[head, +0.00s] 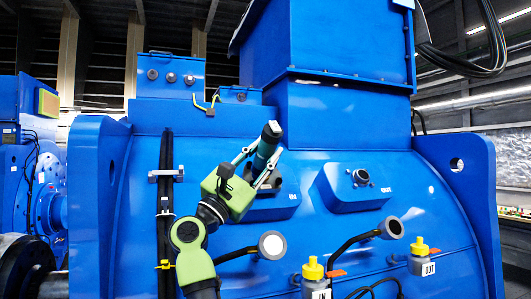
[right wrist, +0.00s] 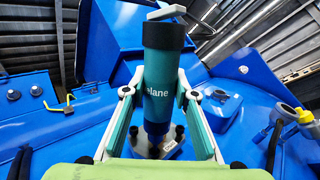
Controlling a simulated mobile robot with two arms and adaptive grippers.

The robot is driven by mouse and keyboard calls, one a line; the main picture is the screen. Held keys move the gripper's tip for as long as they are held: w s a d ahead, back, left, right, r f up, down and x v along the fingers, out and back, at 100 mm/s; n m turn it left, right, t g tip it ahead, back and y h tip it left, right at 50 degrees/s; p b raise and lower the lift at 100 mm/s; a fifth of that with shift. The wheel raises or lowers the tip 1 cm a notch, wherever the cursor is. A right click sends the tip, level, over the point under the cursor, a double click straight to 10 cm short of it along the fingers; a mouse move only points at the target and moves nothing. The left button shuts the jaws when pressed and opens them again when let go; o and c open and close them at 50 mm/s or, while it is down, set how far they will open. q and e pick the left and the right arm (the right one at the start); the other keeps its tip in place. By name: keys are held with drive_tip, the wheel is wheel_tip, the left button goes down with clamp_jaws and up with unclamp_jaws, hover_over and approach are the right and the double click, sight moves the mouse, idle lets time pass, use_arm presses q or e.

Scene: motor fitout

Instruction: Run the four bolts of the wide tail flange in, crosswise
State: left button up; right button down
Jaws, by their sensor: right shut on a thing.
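My right gripper (head: 258,164) is shut on a teal and black cylindrical tool (head: 268,143), in front of the IN port box (head: 281,208) on the blue motor. In the right wrist view the gripper (right wrist: 158,95) has a finger on each side of the tool (right wrist: 163,75), which reads "elane". A pale flange plate (right wrist: 143,150) with several dark bolts shows behind the tool's lower end. I cannot tell whether the tool touches a bolt. The head view mostly hides this flange behind my gripper. My left gripper is not in view.
The OUT port (head: 361,178) sits to the right on the motor. Two black hoses with round ends (head: 272,245) (head: 390,228) stand out below the ports. Yellow-capped bottles (head: 312,270) (head: 420,250) are at the lower right. A dark vertical cable run (head: 165,200) is left of my arm.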

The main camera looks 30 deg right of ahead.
sight(264, 145)
drive_tip(key=shift+w+f, duration=0.1)
drive_tip(key=shift+f, duration=0.05)
idle(0.3)
drive_tip(key=shift+s+a+r, duration=0.1)
drive_tip(key=shift+s+r, duration=0.35)
drive_tip(key=shift+r, duration=0.15)
drive_tip(key=shift+s+a+r, duration=0.15)
drive_tip(key=shift+s+r, duration=0.35)
drive_tip(key=shift+s, duration=0.1)
drive_tip(key=shift+s+a+r, duration=0.15)
drive_tip(key=shift+s+r, duration=0.3)
drive_tip(key=shift+s, duration=0.1)
drive_tip(key=shift+w, duration=0.1)
